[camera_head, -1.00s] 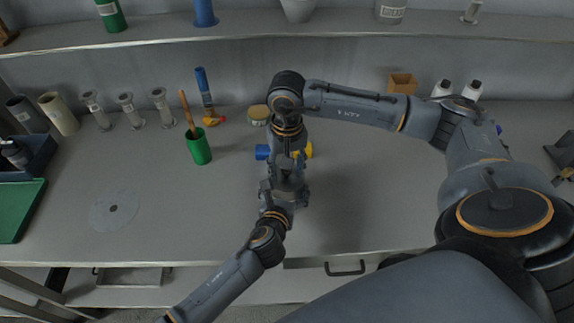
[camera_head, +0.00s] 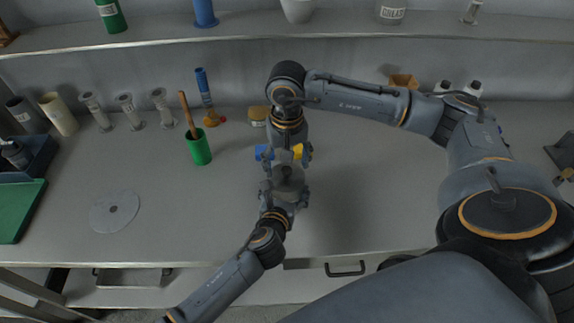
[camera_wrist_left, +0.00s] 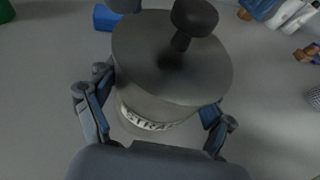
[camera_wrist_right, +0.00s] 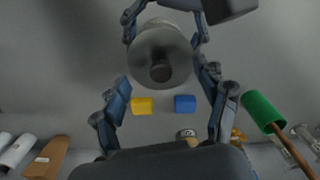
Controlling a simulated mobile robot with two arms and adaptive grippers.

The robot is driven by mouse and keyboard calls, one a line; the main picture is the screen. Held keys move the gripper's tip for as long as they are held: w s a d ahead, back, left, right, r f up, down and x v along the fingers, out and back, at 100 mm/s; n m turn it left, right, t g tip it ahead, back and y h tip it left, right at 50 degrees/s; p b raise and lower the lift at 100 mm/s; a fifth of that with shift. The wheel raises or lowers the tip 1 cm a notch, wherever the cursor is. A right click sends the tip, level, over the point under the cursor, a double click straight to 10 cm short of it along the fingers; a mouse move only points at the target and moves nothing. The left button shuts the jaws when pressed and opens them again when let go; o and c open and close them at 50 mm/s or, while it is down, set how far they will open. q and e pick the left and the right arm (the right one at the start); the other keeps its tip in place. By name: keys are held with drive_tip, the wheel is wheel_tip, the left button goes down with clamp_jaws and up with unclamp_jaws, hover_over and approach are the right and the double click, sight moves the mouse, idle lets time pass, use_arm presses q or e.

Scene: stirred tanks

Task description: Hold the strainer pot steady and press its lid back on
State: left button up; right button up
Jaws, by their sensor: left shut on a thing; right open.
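The strainer pot (camera_wrist_left: 150,122) is a grey can with a partly hidden white label. A grey lid (camera_wrist_left: 165,62) with a black knob (camera_wrist_left: 195,17) covers its top; I cannot tell whether it is fully seated. The lid also shows in the head view (camera_head: 289,182) and the right wrist view (camera_wrist_right: 160,42). My left gripper (camera_wrist_left: 158,105) is shut on the pot's sides, below the lid. My right gripper (camera_wrist_right: 167,88) is open and empty, pointing down just behind the lid in the head view (camera_head: 285,160), apart from the knob.
A blue block (camera_wrist_right: 185,104) and a yellow block (camera_wrist_right: 141,106) lie on the bench behind the pot. A green cup (camera_head: 199,148) with a wooden handle stands to the left. A round tin (camera_head: 257,116) stands farther back. The bench at the front right is clear.

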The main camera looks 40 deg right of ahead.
use_arm(q)
drive_tip(key=shift+f, duration=0.1)
use_arm(e)
drive_tip(key=shift+r, duration=2.4)
clamp_jaws()
drive_tip(key=shift+f, duration=0.15)
drive_tip(key=shift+f, duration=2.1)
drive_tip(key=shift+r, duration=0.1)
drive_tip(key=shift+r, duration=3.45)
